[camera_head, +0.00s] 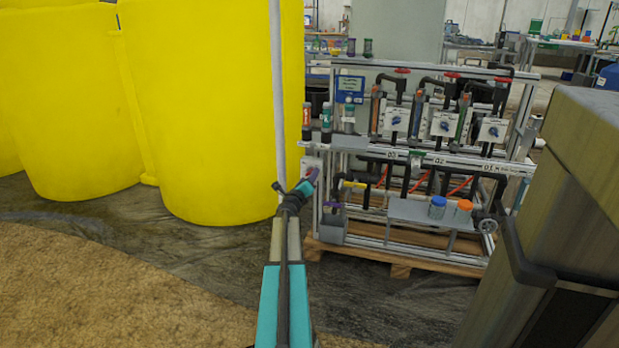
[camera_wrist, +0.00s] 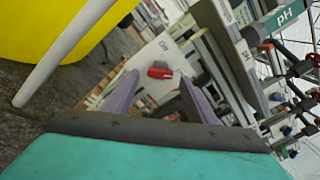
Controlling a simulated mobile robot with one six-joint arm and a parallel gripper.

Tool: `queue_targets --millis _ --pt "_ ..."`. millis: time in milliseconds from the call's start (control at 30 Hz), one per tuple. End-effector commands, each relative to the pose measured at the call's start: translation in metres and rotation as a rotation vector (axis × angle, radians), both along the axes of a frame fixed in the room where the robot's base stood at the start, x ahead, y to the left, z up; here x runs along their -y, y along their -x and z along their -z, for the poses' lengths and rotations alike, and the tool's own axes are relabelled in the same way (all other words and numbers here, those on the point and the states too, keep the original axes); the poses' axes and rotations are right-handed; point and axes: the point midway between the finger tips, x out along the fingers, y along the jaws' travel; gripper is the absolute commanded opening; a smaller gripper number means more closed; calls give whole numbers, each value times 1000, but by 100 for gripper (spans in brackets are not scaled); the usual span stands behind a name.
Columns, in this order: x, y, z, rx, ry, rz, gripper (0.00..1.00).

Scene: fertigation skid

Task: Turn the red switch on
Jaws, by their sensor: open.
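The red switch (camera_wrist: 160,73) is a small red handle on a pale panel (camera_wrist: 170,52) in the wrist view. A dark label that looks like OFF is printed on the panel just above it. My gripper (camera_wrist: 158,82) is open, its two purple fingers pointing at the panel with the switch showing between their tips. I cannot tell whether the fingers touch it. In the head view my gripper (camera_head: 308,184) is at the lower left end of the skid, close to a small pale box (camera_head: 312,164). The switch itself cannot be made out there.
The skid frame (camera_head: 440,160) carries pipes, valves and white dial boxes. Blue (camera_head: 437,207) and orange-capped (camera_head: 463,210) jars stand on its lower shelf. A large yellow tank (camera_head: 215,110) and grey pole (camera_head: 277,80) are close left. A brown bulky object (camera_head: 560,230) fills the right.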

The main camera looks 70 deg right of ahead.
Motion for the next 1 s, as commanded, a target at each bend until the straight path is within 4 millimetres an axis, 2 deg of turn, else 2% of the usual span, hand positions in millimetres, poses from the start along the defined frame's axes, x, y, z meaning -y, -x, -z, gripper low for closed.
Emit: queue_targets --millis 1000 --pt "-104 8 -1 1 -1 2 52"
